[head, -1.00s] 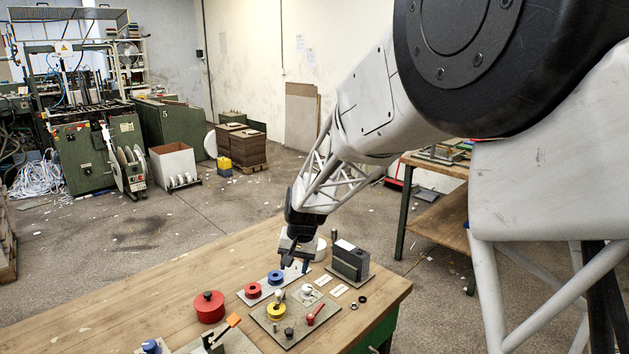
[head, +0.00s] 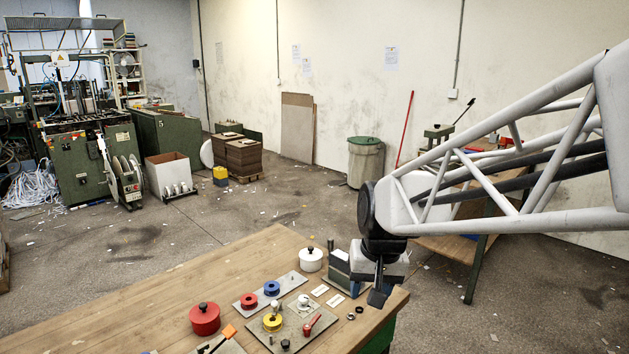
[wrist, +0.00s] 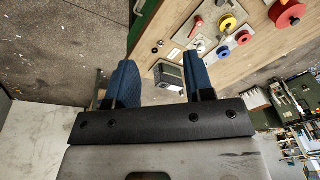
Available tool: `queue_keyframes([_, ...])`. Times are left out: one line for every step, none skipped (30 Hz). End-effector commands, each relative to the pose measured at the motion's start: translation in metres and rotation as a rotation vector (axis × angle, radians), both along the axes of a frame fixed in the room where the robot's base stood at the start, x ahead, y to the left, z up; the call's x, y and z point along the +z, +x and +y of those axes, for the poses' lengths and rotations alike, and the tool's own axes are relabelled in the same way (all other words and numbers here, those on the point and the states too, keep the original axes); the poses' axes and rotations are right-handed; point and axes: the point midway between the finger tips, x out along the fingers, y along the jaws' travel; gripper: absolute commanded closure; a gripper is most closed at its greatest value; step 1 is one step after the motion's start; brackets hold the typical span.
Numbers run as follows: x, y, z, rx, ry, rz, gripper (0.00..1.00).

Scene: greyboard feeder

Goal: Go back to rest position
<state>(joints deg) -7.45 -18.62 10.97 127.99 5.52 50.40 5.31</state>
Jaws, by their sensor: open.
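My gripper (head: 378,292) is at the right end of the workbench (head: 130,310), in front of a dark grey block (head: 340,266) that it partly hides in the head view. In the wrist view my gripper (wrist: 160,78) has its two blue-padded fingers apart, with nothing held between them. The grey block (wrist: 168,74) shows beyond the gap, on the bench below. My fingers appear clear of the bench and its parts.
On the bench are a red pot (head: 205,320), a white pot (head: 311,260), a plate with red (head: 249,300) and blue (head: 271,288) discs, and a board with a yellow disc (head: 272,322) and a red handle (head: 312,324). A second table (head: 460,247) stands behind my arm.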

Motion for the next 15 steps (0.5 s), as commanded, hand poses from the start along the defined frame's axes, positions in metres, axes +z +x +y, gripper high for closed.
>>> queue_keyframes([0.003, -0.013, -0.008, -0.003, -0.005, -0.008, 0.52])
queue_keyframes([0.004, -0.02, -0.011, -0.002, -0.009, -0.01, 0.52])
queue_keyframes([0.007, -0.029, -0.016, -0.003, -0.013, -0.016, 0.52])
queue_keyframes([0.007, -0.036, -0.02, -0.003, -0.016, -0.018, 0.52])
queue_keyframes([0.009, -0.043, -0.023, -0.003, -0.02, -0.022, 0.52])
queue_keyframes([0.01, -0.053, -0.028, -0.004, -0.025, -0.026, 0.52])
queue_keyframes([0.01, -0.06, -0.032, -0.005, -0.029, -0.029, 0.52])
queue_keyframes([0.011, -0.067, -0.035, -0.005, -0.033, -0.033, 0.52])
queue_keyframes([0.011, -0.077, -0.039, -0.005, -0.039, -0.036, 0.52])
queue_keyframes([0.012, -0.084, -0.042, -0.006, -0.042, -0.041, 0.52])
queue_keyframes([0.012, -0.091, -0.045, -0.006, -0.046, -0.044, 0.52])
queue_keyframes([0.012, -0.1, -0.05, -0.007, -0.051, -0.047, 0.52])
queue_keyframes([0.012, -0.108, -0.052, -0.007, -0.056, -0.05, 0.52])
queue_keyframes([0.011, -0.115, -0.055, -0.008, -0.06, -0.052, 0.52])
queue_keyframes([0.011, -0.124, -0.059, -0.008, -0.065, -0.057, 0.52])
